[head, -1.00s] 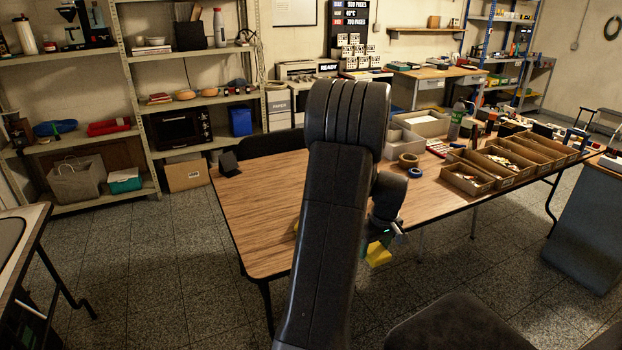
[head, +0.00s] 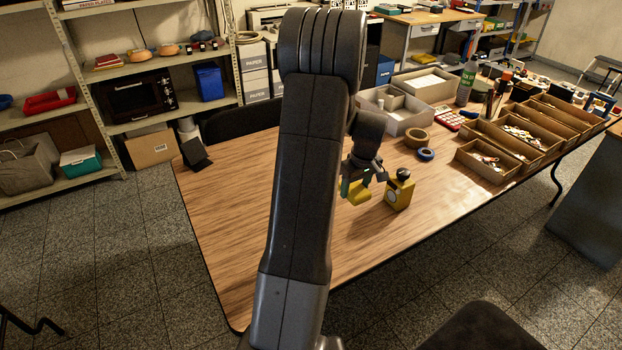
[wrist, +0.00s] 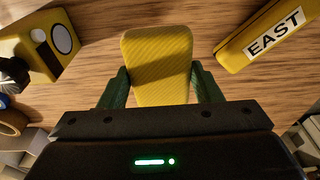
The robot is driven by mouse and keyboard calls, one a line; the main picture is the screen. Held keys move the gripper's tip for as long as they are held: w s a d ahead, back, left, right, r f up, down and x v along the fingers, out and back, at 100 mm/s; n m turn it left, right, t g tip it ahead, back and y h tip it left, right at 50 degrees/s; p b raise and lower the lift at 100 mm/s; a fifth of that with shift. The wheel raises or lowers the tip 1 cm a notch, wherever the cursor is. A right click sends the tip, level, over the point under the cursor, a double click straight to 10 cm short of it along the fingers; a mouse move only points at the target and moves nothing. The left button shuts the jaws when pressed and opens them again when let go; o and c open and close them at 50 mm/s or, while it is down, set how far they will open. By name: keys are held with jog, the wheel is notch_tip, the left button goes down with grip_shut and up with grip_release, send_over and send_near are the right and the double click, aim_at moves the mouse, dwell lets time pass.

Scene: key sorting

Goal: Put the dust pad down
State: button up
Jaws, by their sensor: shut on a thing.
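The dust pad, a yellow ribbed block, is between the green fingers of my gripper (wrist: 160,88) in the wrist view, and its yellow face (wrist: 158,55) is over the wood grain of the table. In the head view my gripper (head: 360,180) is low over the table (head: 240,215), with the yellow pad (head: 358,194) under it. The gripper is shut on the pad. I cannot tell whether the pad touches the tabletop. My arm hides part of the table in the head view.
A yellow box with a black knob (head: 399,192) stands just right of the pad. A yellow case marked EAST (wrist: 262,38) lies on the other side in the wrist view. Tape rolls (head: 416,138) and key trays (head: 488,162) are farther right.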

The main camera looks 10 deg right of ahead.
aim_at(358, 191)
notch_tip(358, 191, down, 10)
jog(key=shift+s+r+p, duration=0.1)
jog(key=shift+r+p, duration=0.15)
jog(key=shift+p, duration=0.2)
jog(key=shift+f, duration=0.1)
jog(key=shift+f, duration=0.15)
jog(key=o, duration=0.9)
jog(key=shift+o, duration=0.2)
jog(key=r, duration=0.4)
jog(key=s+r, duration=0.1)
jog(key=r, duration=0.7)
jog(key=shift+s+d+r+b, duration=0.2)
jog(key=shift+s+d+b, duration=0.1)
jog(key=shift+s+b, duration=0.1)
